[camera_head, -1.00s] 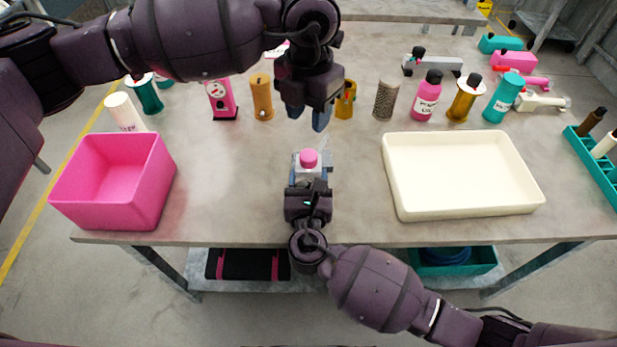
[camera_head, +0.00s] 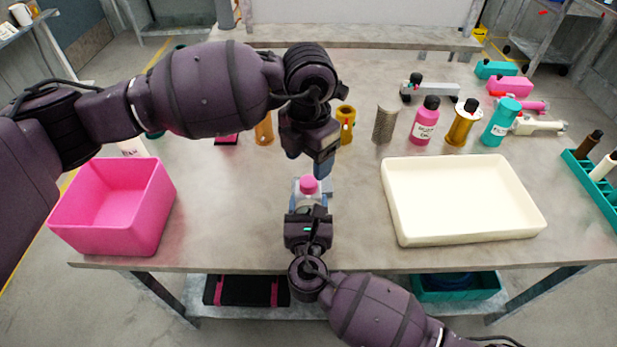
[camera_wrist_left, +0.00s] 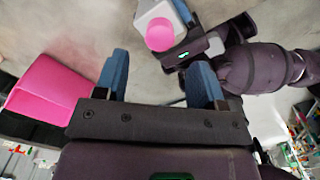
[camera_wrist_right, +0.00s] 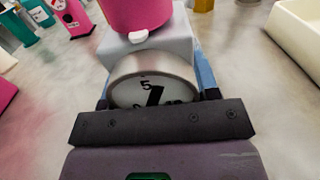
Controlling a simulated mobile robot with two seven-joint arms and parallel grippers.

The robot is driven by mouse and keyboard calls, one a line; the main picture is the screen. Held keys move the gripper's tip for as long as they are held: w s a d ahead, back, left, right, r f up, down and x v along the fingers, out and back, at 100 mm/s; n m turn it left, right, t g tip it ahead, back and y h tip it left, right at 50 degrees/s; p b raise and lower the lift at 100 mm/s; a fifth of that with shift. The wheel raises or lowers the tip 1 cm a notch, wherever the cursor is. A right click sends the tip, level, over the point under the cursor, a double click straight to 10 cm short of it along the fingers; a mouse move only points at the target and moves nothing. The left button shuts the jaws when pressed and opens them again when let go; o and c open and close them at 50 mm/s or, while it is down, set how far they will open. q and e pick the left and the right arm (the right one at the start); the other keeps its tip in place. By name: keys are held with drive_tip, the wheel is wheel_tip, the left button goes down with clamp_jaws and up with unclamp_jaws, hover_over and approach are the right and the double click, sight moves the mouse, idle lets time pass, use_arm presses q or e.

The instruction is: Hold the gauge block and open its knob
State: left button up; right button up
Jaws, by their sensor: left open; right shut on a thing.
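The gauge block (camera_head: 310,196) is a pale grey block with a round pink knob (camera_head: 308,185) on top. In the right wrist view its round dial (camera_wrist_right: 152,88) faces me, and the knob (camera_wrist_right: 138,12) rises above it. My right gripper (camera_head: 309,212) is shut on the gauge block, with blue fingers at its sides. My left gripper (camera_head: 312,166) is open and empty, just above and behind the knob and apart from it. In the left wrist view the knob (camera_wrist_left: 160,34) lies beyond the open fingers (camera_wrist_left: 160,80), towards the upper right.
A pink bin (camera_head: 112,210) stands at the left and a cream tray (camera_head: 465,203) at the right. Several bottles and canisters, including a pink bottle (camera_head: 425,121), line the back of the table. The table is clear around the block.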

sight(309, 180)
use_arm(q)
drive_tip(key=shift+f, duration=3)
drive_tip(key=c, duration=0.9)
